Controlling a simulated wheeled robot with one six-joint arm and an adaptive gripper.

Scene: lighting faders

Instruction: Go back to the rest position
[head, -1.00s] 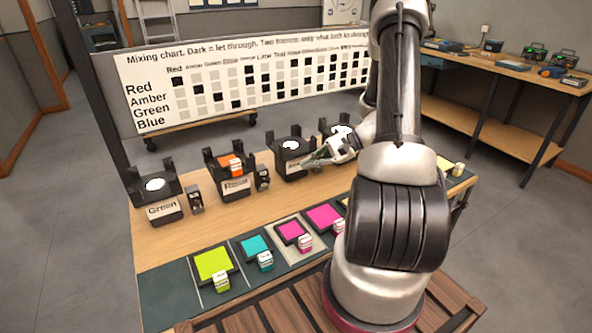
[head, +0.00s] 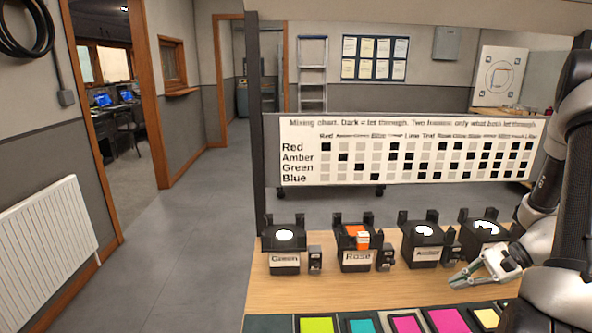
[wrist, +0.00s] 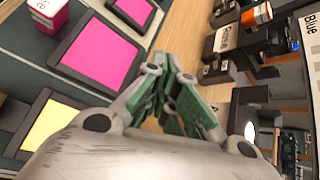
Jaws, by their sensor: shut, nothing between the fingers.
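My gripper (head: 457,282) is shut and empty, low over the wooden table, in front and to the right of the lamp labelled Amber (head: 425,258). In the wrist view its green-padded fingers (wrist: 172,75) are together, with nothing between them. My arm fills the right edge of the head view and partly hides the rightmost lamp (head: 482,228). The lamp labelled Green (head: 284,265) stands at the left. The lamp labelled Rose (head: 356,263) has an orange piece (head: 360,237) in its top.
Colour filters lie along the front edge, including lime (head: 317,325), teal (head: 362,326) and pink (head: 447,320). Small dark boxes stand beside lamps. A mixing chart (head: 405,150) stands behind the table. Open floor (head: 190,260) and a radiator (head: 42,240) are at left.

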